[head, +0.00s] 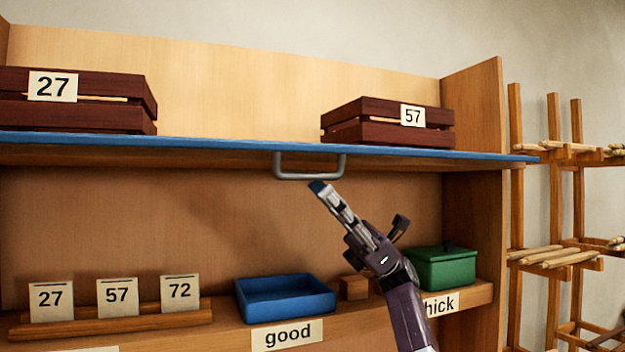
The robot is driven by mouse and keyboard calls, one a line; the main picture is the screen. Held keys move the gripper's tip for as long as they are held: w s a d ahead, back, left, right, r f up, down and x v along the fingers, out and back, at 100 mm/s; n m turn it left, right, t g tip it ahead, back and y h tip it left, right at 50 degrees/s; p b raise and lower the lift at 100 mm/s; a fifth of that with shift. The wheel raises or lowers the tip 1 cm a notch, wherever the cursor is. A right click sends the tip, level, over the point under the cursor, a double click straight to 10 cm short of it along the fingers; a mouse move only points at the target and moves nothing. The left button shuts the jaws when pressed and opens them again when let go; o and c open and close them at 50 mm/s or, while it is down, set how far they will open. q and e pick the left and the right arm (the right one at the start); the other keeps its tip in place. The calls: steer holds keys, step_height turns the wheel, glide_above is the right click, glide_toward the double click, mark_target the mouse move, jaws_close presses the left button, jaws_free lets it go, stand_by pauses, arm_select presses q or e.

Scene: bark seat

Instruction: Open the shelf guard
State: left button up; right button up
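A long blue-edged board (230,144) runs across the cabinet at mid height, its wooden underside showing. I take it to be the shelf guard, lying roughly level. A grey U-shaped handle (310,177) hangs from its underside near the middle. My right gripper (320,190) points up and left, its tip just below the handle's right end. It appears empty, and I see no clear grip on the handle. Whether its fingers are apart or together is unclear from this angle. My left gripper is not in view.
Dark slatted crates marked 27 (90,110) and 57 (375,132) stand above the board. Below are number cards (117,297), a blue tray (285,308), a small wooden block (354,288) and a green lidded box (445,270). A wooden rack (555,190) stands right.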

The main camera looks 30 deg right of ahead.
steer(key=v, duration=0.6)
steer(key=shift+d, duration=0.25)
steer(key=shift+f, duration=0.15)
